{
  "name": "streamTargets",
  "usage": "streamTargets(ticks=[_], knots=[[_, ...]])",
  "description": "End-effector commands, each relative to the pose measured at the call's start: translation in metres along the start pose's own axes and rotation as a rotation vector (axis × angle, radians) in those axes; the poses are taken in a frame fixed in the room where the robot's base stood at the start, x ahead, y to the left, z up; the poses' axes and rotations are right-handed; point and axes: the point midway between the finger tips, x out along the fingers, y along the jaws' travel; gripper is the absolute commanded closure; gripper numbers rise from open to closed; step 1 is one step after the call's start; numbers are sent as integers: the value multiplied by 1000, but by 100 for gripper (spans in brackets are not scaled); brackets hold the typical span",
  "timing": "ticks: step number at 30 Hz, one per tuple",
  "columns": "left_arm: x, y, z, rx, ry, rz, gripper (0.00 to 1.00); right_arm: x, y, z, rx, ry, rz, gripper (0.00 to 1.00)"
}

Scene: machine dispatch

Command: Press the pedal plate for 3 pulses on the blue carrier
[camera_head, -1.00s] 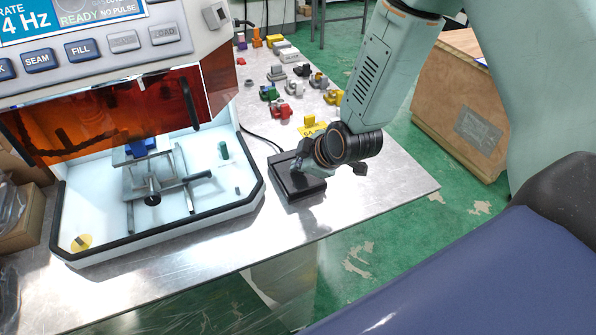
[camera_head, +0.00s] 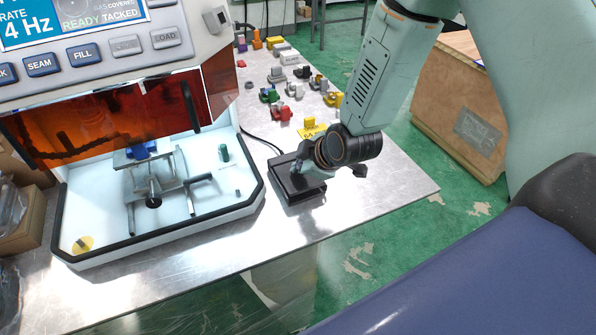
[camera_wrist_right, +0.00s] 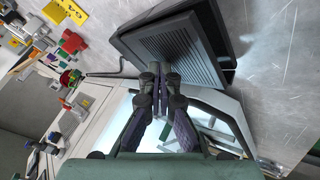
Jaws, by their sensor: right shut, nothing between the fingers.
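The black pedal (camera_head: 301,191) lies on the metal table to the right of the machine. Its ribbed plate (camera_wrist_right: 187,48) shows in the right wrist view. My right gripper (camera_head: 299,166) is shut and empty, with its fingertips at the pedal; in the right wrist view the fingertips (camera_wrist_right: 160,75) overlap the plate's near edge. I cannot tell whether they press it down. The blue carrier (camera_head: 142,150) sits on the fixture inside the machine chamber, partly behind the amber shield. The machine screen (camera_head: 72,20) reads "4 Hz" and "READY TACKED". My left gripper is not in view.
The machine's chamber (camera_head: 225,205) has a black front rim left of the pedal. Several coloured parts, such as a red one (camera_head: 281,112), and a yellow tag (camera_head: 312,131) lie behind the pedal. The table front is clear. A wooden crate (camera_head: 460,105) stands at right.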

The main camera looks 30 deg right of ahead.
Motion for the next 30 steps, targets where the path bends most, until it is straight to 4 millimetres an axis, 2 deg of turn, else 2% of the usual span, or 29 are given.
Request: streamTargets(ticks=[6, 19, 30], knots=[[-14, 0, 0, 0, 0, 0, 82, -9, 6, -6, 0, -1, -1, 100], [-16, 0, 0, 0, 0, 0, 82, -11, 8, -8, 0, 0, 1, 100], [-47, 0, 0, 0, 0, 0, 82, -33, 24, -24, 0, 1, 1, 100]])
